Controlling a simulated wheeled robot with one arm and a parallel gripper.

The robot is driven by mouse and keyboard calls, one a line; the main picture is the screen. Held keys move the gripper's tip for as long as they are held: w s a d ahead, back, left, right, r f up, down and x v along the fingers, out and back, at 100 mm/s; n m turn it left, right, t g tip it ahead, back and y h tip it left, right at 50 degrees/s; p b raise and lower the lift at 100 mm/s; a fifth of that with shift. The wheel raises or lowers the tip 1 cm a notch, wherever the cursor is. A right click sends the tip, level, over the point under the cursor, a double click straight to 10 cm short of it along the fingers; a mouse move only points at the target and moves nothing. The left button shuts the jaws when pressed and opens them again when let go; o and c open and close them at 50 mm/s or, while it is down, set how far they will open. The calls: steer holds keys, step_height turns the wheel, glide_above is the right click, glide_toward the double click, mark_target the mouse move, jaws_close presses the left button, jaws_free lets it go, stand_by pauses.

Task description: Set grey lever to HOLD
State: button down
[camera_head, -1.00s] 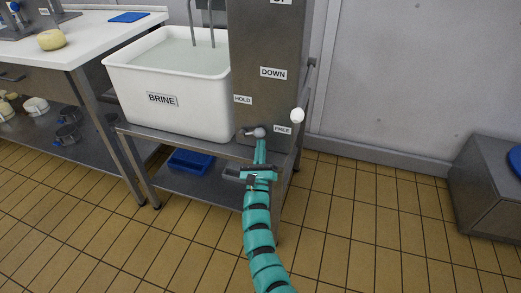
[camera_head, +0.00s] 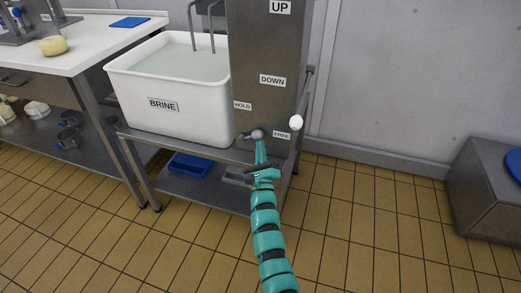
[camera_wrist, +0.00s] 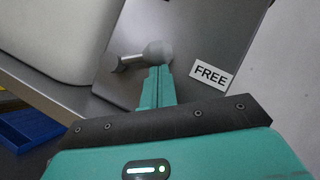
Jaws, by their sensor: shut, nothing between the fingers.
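The grey lever, with a round grey knob (camera_head: 257,133), sits low on the steel panel; its short arm runs left from the knob. In the wrist view the knob (camera_wrist: 158,52) is just beyond my fingertips. The HOLD label (camera_head: 243,105) is above and slightly left of the knob. The FREE label (camera_head: 281,135) is to its right, and it also shows in the wrist view (camera_wrist: 210,75). My gripper (camera_head: 261,143) is shut and empty, its tips right at the knob's lower side. I cannot tell whether they touch it.
A white-knobbed lever (camera_head: 296,122) stands out at the panel's right edge, close to FREE. UP (camera_head: 280,7) and DOWN (camera_head: 272,81) labels are higher up. The white BRINE vat (camera_head: 185,117) stands left. Floor to the right is open up to a steel box (camera_head: 485,195).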

mark_target(256, 133)
step_height(256, 133, up, 2)
steer(key=n+g+y+p, duration=0.1)
steer(key=n+y, duration=0.1)
steer(key=n, duration=0.1)
steer(key=shift+a+n, duration=0.15)
steer(key=shift+n, duration=0.15)
steer(key=shift+w+a+r+g+p, duration=0.1)
steer(key=shift+a+r+g+p, duration=0.05)
steer(key=shift+r+g+p, duration=0.2)
steer(key=n+g, duration=0.1)
steer(key=n, duration=0.1)
steer(key=r+n+y+p, duration=0.1)
steer(key=shift+a+r+n+g, duration=0.1)
steer(key=shift+a+n+g, duration=0.1)
steer(key=shift+n+g, duration=0.2)
steer(key=shift+w+a+r+n+g+y+p, duration=0.1)
steer(key=shift+a+r+n+g+y+p, duration=0.2)
steer(key=shift+n+p, duration=0.35)
steer(key=shift+w+a+r+n+g+p, duration=0.1)
steer(key=shift+r+n+g+p, duration=0.1)
steer(key=shift+r+n+p, duration=0.3)
steer(key=shift+a+r+n+g+p, duration=0.15)
steer(key=shift+n+p, duration=0.1)
steer(key=shift+p, duration=0.35)
steer(key=shift+w+a+r+n+g+p, duration=0.1)
steer(key=shift+a+r+n+g+p, duration=0.15)
steer(key=shift+n+g+p, duration=0.5)
steer(key=shift+w+a+n+p, duration=0.1)
steer(key=shift+a+n+p, duration=0.45)
steer(key=shift+p, duration=0.7)
